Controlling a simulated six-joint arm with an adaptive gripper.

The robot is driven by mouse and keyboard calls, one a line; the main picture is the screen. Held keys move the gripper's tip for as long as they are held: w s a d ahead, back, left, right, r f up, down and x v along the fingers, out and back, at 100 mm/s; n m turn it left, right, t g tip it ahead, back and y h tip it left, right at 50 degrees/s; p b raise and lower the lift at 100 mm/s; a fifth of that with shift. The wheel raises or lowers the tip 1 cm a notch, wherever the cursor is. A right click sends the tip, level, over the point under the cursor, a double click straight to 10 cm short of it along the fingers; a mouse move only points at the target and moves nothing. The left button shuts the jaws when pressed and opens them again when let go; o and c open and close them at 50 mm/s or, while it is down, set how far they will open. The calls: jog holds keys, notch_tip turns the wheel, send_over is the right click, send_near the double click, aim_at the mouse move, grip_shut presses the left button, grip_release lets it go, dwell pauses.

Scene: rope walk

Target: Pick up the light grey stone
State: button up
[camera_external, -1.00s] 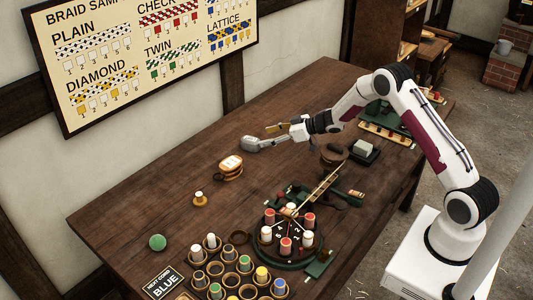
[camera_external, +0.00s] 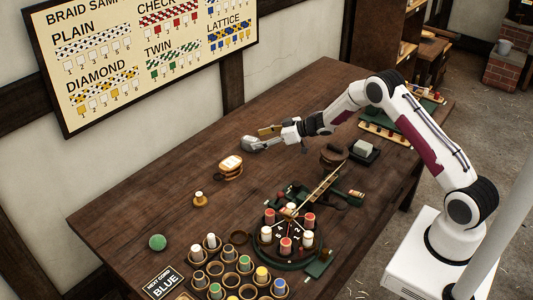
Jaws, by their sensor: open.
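A light grey block (camera_external: 364,147), which looks like the light grey stone, sits on a dark tray (camera_external: 374,158) towards the back right of the table. My gripper (camera_external: 272,137) is open, with its fingers pointing left, well to the left of that block. A second grey piece (camera_external: 251,144) shows by the fingertips, low over or on the table. It is too small to tell what it is, or whether the fingers touch it.
A brown round item (camera_external: 333,154) stands between my gripper and the grey block. A stack with a pale top (camera_external: 231,163) is front left of my gripper. The braiding disc with bobbins (camera_external: 286,238) and bobbin cups (camera_external: 240,270) fill the front. The table's left side is mostly clear.

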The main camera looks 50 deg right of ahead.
aim_at(256, 139)
jog(key=shift+x, duration=1.75)
jog(key=c, duration=1.5)
